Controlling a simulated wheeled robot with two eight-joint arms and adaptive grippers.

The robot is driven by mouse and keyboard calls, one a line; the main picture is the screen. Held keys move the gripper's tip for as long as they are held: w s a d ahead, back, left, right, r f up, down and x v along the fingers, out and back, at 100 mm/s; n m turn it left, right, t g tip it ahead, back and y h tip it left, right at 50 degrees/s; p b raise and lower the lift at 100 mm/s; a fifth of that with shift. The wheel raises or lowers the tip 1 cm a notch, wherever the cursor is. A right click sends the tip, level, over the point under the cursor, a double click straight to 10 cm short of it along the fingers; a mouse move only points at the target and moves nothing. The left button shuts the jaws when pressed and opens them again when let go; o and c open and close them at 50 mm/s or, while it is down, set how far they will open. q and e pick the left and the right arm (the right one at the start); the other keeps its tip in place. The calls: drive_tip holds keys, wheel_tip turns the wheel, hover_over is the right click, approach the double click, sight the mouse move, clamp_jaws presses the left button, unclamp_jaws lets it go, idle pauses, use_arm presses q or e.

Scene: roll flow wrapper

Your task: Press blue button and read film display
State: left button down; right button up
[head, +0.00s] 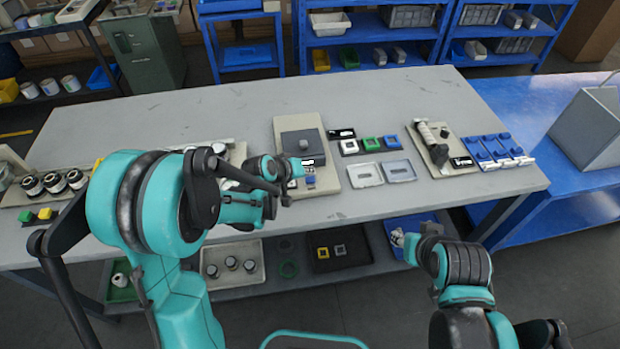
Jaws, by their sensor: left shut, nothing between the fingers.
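A beige machine panel (325,172) with a grey block (302,144) stands mid-table. A small blue button (310,181) shows near the panel's front edge. A small dark display with white marks (308,162) sits above it, its reading too small to make out. My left gripper (289,190) is shut and empty, just left of the blue button. I cannot tell whether it touches the panel. My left arm hides part of the panel's left side. My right gripper (397,238) is low at the table's front edge, mostly hidden by its arm, and its fingers are unclear.
Black, green and blue square pieces (370,143) and two pale trays (366,174) lie right of the panel. Another beige unit (440,150) and a blue rack (495,150) stand farther right. Dark round rolls (54,182) sit at the left. The table's back is clear.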

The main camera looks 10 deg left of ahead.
sight(308, 180)
use_arm(q)
drive_tip(key=shift+f, duration=0.15)
drive_tip(key=shift+f+b, duration=0.25)
drive_tip(key=shift+b, duration=0.25)
drive_tip(key=shift+f+b, duration=0.45)
idle(0.6)
drive_tip(key=shift+r, duration=0.15)
drive_tip(key=shift+r+p, duration=0.65)
drive_tip(key=shift+r, duration=0.1)
wheel_tip(308, 180, up, 5)
drive_tip(key=p, duration=0.4)
idle(0.4)
